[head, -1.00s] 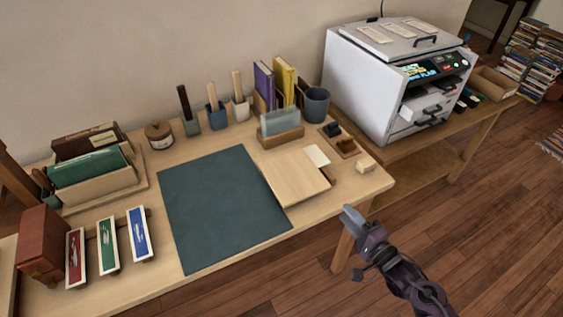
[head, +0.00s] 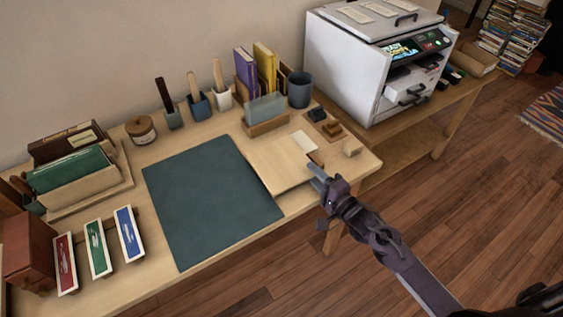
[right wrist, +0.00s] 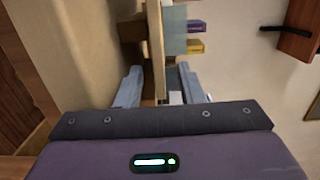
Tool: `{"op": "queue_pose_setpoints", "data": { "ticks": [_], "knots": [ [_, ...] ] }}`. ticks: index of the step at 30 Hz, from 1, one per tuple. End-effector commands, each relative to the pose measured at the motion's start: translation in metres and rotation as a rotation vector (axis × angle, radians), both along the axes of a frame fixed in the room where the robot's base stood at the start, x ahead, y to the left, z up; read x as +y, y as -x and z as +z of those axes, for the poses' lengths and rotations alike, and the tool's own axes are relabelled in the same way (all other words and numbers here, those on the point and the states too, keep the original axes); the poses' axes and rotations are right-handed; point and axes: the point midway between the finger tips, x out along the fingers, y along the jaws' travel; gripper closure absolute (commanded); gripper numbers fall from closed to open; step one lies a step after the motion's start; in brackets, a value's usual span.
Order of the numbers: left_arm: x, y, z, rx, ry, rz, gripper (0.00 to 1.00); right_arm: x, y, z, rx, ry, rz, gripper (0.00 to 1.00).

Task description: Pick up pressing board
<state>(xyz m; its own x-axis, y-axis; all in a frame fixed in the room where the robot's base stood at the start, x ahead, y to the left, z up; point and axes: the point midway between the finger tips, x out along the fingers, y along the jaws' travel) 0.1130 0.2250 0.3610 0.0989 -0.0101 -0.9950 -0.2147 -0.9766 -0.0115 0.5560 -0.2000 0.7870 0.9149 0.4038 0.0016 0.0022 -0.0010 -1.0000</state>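The pressing board appears to be the pale flat wooden board (head: 272,169) lying on the desk just right of the dark green mat. My right gripper (head: 314,175) is at its right front edge in the head view. In the right wrist view, the right gripper (right wrist: 160,86) is open, with one finger on each side of a thin wooden edge (right wrist: 157,45), apparently the board's. Gaps show between the fingers and that edge. My left gripper is not in view.
The green mat (head: 208,198) covers the desk's middle. A holder with a glassy plate (head: 265,112) stands behind the board. A white machine (head: 350,70) stands farther right.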

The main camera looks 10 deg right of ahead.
Motion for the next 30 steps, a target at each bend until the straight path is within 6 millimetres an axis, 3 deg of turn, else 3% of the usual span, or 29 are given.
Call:
{"op": "queue_pose_setpoints", "data": {
  "ticks": [4,12,23,30],
  "knots": [
    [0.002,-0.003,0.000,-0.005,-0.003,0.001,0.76,0.000,0.000,0.000,0.000,0.000,0.000,0.68],
    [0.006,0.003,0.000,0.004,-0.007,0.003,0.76,0.000,0.000,0.000,0.001,0.000,0.000,1.00],
    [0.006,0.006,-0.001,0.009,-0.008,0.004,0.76,-0.001,0.000,0.002,-0.001,0.000,0.000,1.00],
    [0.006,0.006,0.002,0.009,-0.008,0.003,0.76,-0.001,0.000,0.021,-0.003,-0.001,-0.001,1.00]
  ]
}}
